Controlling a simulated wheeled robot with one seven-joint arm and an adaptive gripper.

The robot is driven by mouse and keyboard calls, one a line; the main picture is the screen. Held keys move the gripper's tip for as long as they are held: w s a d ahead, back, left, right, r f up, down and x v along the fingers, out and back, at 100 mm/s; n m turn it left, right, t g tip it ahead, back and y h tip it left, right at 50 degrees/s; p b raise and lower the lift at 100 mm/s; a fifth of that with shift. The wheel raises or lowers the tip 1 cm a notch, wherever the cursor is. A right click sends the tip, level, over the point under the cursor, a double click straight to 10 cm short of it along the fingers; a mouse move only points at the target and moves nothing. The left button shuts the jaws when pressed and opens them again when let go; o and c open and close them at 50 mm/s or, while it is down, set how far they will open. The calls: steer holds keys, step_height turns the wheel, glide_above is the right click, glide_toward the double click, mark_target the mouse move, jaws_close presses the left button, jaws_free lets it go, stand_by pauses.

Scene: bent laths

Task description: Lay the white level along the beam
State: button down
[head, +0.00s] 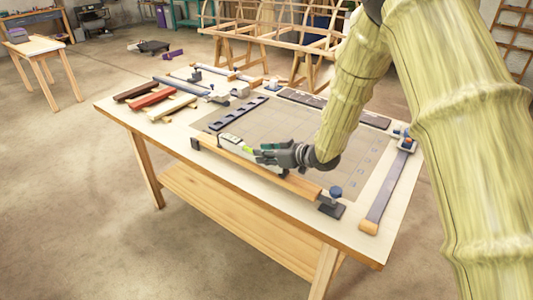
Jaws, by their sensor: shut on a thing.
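The white level (232,147) with a bright green patch is in the head view, near the table's front edge. My gripper (262,153) is shut on the level near its right end, and its fingers hide part of it. The wooden beam (295,184) runs along the front of the table, from a dark block at its left end to a dark clamp at its right end. The level is lined up roughly with the beam, at or just above its left half. I cannot tell whether the two touch.
A clamp (331,202) with a blue knob stands at the beam's right end. A long bar clamp (388,190) lies at the table's right. Wooden pieces (152,98) and more clamps lie at the back left. A dark slotted strip (238,113) lies behind the level. The grey mat's middle is mostly clear.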

steer(key=shift+f, duration=0.1)
steer(key=c, duration=1.2)
jaws_free()
steer(key=shift+o, duration=0.2)
steer(key=b+v, duration=0.1)
steer(key=v, duration=1.1)
steer(key=shift+b, duration=0.35)
